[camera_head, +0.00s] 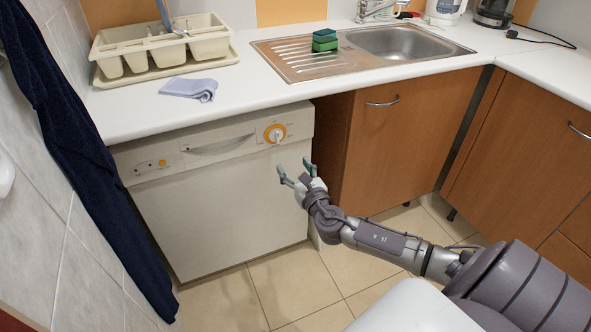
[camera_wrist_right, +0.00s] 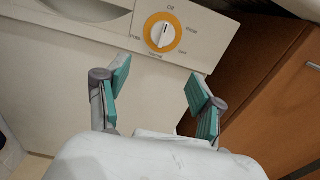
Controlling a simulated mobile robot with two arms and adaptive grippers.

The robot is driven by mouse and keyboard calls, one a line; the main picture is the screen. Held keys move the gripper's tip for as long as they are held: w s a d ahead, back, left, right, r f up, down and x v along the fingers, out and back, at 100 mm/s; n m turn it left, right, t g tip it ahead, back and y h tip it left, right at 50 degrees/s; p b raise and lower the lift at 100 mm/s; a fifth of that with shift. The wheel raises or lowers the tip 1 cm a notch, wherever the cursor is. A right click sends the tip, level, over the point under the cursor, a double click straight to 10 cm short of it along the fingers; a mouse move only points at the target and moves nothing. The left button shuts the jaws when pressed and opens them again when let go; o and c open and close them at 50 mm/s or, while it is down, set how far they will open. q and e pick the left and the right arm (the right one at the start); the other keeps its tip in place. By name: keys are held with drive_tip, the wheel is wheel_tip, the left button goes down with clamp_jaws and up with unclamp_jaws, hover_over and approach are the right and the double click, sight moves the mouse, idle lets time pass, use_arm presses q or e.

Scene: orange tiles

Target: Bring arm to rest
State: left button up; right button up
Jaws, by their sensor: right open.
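My right arm comes in from the lower right of the head view. Its right gripper (camera_head: 295,172) is open and empty in front of the white dishwasher (camera_head: 225,215), just below the round orange dial (camera_head: 275,133). In the right wrist view the two teal-padded fingers of the right gripper (camera_wrist_right: 158,92) stand apart with nothing between them. The dial shows beyond them in the right wrist view (camera_wrist_right: 162,33), apart from the fingertips. The dishwasher door is shut. My left gripper is not in view.
A white countertop (camera_head: 255,88) runs above the dishwasher, with a dish rack (camera_head: 160,45), a folded cloth (camera_head: 190,88), sponges (camera_head: 324,40) and a sink (camera_head: 400,42). Wooden cabinets (camera_head: 400,140) stand to the right. A dark towel (camera_head: 75,140) hangs at left. Tiled floor (camera_head: 290,285) is clear.

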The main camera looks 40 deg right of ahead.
drive_tip(key=shift+s+a, duration=0.1)
drive_tip(key=shift+s, duration=0.25)
drive_tip(key=shift+f, duration=0.1)
